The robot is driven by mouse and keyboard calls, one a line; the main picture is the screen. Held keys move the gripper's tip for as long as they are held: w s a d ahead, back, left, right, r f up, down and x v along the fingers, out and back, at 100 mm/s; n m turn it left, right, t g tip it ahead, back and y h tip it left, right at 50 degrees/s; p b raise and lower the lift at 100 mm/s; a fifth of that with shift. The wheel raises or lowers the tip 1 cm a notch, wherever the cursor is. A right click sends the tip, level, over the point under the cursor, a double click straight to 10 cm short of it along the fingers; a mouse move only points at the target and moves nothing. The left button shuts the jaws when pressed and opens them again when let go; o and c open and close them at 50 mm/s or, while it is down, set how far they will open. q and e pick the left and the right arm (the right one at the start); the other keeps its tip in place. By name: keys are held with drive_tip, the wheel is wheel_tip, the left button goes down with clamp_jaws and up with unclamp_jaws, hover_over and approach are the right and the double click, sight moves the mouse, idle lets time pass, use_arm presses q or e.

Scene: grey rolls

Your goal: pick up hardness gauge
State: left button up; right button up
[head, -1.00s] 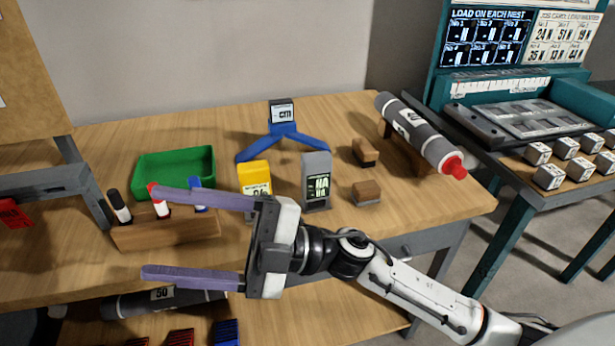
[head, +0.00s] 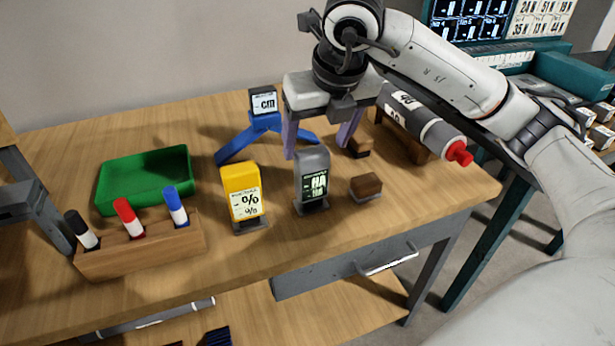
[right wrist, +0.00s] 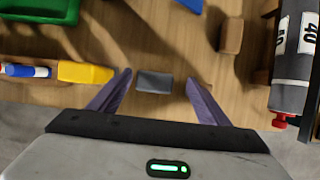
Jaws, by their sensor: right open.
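The hardness gauge (head: 312,178) is a small grey upright device with a dark "HA" display, standing on the table near its front edge. My right gripper (head: 318,147) is open and points down over it, with its two purple fingers apart. In the right wrist view the gauge's grey top (right wrist: 155,82) lies between the open fingers (right wrist: 159,76), nearer the left one. No contact with the gauge is visible.
A yellow "%" meter (head: 242,192) stands left of the gauge, a wooden block (head: 366,187) right. Behind are a blue stand with a cm display (head: 263,103) and a grey roll (head: 430,128) with a red end. A marker holder (head: 140,250) and green tray (head: 145,178) stand left.

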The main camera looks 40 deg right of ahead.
sight(309, 164)
drive_tip(key=shift+f, duration=0.55)
drive_tip(key=shift+w+f, duration=0.35)
drive_tip(key=shift+f, duration=0.3)
drive_tip(key=x, duration=0.4)
drive_tip(key=shift+a+f, duration=0.3)
drive_tip(key=shift+f, duration=0.15)
drive_tip(key=c, duration=1.3)
use_arm(q)
drive_tip(key=shift+s+f, duration=0.2)
drive_tip(key=shift+s, duration=0.1)
use_arm(e)
drive_tip(key=shift+r, duration=0.1)
drive_tip(key=shift+c, duration=0.2)
